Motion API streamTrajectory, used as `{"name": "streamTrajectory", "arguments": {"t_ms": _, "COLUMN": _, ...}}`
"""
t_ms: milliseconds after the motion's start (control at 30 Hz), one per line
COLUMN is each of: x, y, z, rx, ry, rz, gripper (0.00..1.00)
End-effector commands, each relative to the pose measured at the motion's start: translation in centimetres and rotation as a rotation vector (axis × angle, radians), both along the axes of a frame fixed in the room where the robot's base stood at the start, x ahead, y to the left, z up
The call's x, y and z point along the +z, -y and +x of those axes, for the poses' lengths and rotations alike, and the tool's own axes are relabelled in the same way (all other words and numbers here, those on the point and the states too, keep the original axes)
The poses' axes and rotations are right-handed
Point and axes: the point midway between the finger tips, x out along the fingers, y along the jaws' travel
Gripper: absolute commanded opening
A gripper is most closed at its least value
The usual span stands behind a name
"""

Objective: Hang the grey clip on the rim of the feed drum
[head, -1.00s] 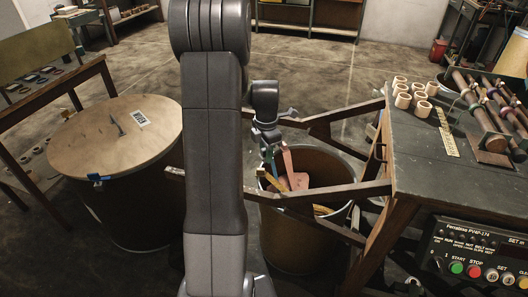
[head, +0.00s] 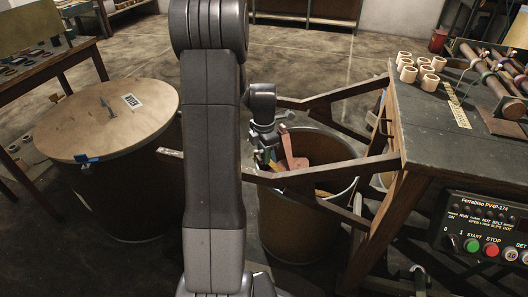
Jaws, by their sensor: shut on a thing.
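The open drum (head: 300,228), which I take for the feed drum, stands right of my arm, with red and yellow tape ends showing inside its mouth. My gripper (head: 264,143) is over the left side of its mouth, pointing down. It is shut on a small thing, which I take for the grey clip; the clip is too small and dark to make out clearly. Green and blue bits show by the fingertips. I cannot tell whether the held thing touches the rim.
A second drum (head: 118,205) with a round wooden lid (head: 85,118) stands at left, a blue clip (head: 87,158) on its edge. Wooden bars (head: 310,176) from the workbench (head: 430,135) cross the open drum. A control panel (head: 485,232) is at right. Open floor lies behind.

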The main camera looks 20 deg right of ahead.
Motion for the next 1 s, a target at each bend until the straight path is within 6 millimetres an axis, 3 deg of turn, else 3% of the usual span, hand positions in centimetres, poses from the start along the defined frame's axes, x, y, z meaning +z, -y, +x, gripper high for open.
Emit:
{"name": "streamTrajectory", "arguments": {"t_ms": 33, "x": -1.0, "y": 0.0, "z": 0.0, "rx": 0.000, "ry": -0.001, "rz": 0.000, "gripper": 0.05}}
{"name": "streamTrajectory", "arguments": {"t_ms": 600, "x": -6.6, "y": 0.0, "z": 0.0, "rx": 0.000, "ry": 0.000, "rz": 0.000, "gripper": 0.05}}
{"name": "streamTrajectory", "arguments": {"t_ms": 1000, "x": -8.7, "y": 0.0, "z": 0.0, "rx": 0.000, "ry": -0.001, "rz": 0.001, "gripper": 0.05}}
